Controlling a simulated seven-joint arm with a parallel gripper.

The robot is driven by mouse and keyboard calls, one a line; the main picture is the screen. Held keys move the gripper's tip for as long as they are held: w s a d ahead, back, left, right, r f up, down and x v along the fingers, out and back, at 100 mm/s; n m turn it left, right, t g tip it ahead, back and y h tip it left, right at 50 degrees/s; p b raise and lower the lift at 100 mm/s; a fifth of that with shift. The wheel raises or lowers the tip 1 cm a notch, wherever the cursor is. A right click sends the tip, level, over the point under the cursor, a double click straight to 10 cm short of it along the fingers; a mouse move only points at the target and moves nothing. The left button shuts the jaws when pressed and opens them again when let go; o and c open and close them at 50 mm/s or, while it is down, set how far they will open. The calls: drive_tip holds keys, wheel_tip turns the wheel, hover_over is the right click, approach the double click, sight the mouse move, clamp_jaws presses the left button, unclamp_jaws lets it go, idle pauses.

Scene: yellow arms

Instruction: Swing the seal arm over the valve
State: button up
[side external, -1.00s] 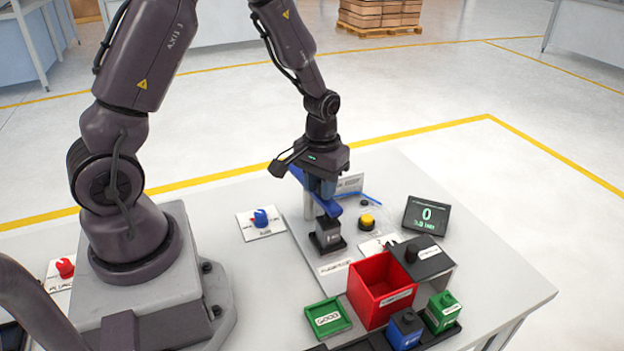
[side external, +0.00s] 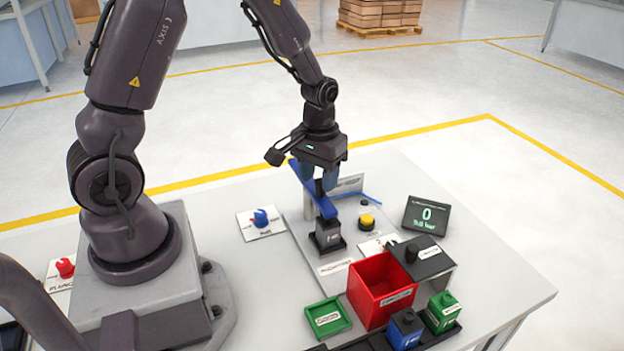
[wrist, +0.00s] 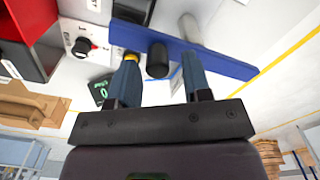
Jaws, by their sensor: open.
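The seal arm is a blue bar (side external: 312,192) on a grey post. Its front end lies over the valve, a black block (side external: 328,237) on the grey plate; a gap between them cannot be judged. In the wrist view the blue bar (wrist: 225,60) crosses the picture and partly hides a black block (wrist: 133,10) at its left end. A black upright peg (wrist: 157,60) stands between my fingers. My gripper (side external: 322,180) is open above the bar, its blue fingers either side of the peg and apart from it.
A yellow button (side external: 367,221) and a display reading 0 (side external: 426,216) stand right of the bar. A red bin (side external: 382,290), a green tray (side external: 328,318) and blue and green blocks are in front. A blue knob (side external: 261,217) is at left.

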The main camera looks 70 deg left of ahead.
drive_tip(key=shift+r, duration=2.6)
drive_tip(key=shift+s+d+f, duration=0.1)
drive_tip(key=shift+s, duration=0.2)
drive_tip(key=s+d+r+m+t, duration=0.2)
drive_tip(key=s+d+r+m, duration=0.1)
drive_tip(key=s+r, duration=0.3)
drive_tip(key=s+d+r+m+t, duration=0.3)
drive_tip(key=s+d+r, duration=0.3)
drive_tip(key=r, duration=0.4)
drive_tip(key=shift+s+r+t, duration=0.2)
drive_tip(key=shift+r+t, duration=0.1)
